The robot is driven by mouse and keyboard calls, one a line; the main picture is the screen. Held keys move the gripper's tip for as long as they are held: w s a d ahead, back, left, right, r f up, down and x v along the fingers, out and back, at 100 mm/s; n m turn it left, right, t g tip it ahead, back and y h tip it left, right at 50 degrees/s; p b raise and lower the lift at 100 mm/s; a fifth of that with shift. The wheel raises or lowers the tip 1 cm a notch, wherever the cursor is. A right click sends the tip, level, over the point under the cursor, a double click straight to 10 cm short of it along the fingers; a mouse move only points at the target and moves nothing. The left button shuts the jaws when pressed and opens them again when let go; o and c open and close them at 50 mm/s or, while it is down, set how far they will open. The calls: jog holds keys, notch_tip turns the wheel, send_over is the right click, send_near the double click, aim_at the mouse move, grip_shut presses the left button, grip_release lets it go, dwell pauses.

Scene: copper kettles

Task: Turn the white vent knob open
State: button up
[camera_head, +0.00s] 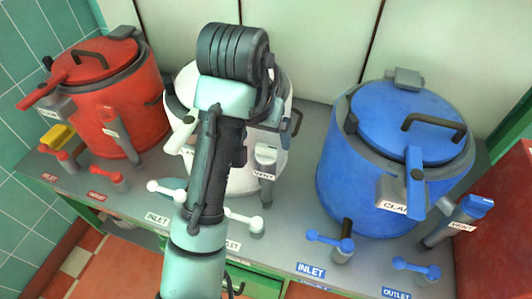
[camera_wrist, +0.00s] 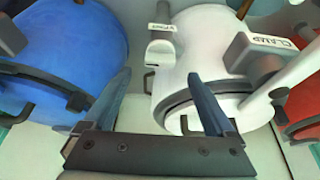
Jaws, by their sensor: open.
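The white kettle (camera_head: 250,170) stands mid-bench, partly hidden behind my arm in the head view; its body also shows in the wrist view (camera_wrist: 205,45). Its vent (camera_head: 265,158) is a grey post with a VENT label and a pale top, at the kettle's front right. In the wrist view the vent (camera_wrist: 160,50) appears upside down, between and beyond my fingertips. My gripper (camera_wrist: 158,77) is open, with nothing visibly held. I cannot tell how far its fingers are from the vent knob. In the head view my arm hides the fingers.
The white clamp (camera_wrist: 265,60) is beside the vent in the wrist view. The blue kettle (camera_head: 375,170) stands right, the red kettle (camera_head: 125,110) left. White inlet (camera_head: 165,188) and outlet (camera_head: 245,220) valves stand low in front. A red block (camera_head: 505,210) borders the far right.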

aim_at(267, 147)
jog(key=x, duration=0.5)
jog(key=shift+b, duration=0.3)
jog(key=shift+r, duration=0.1)
jog(key=c, duration=1.4)
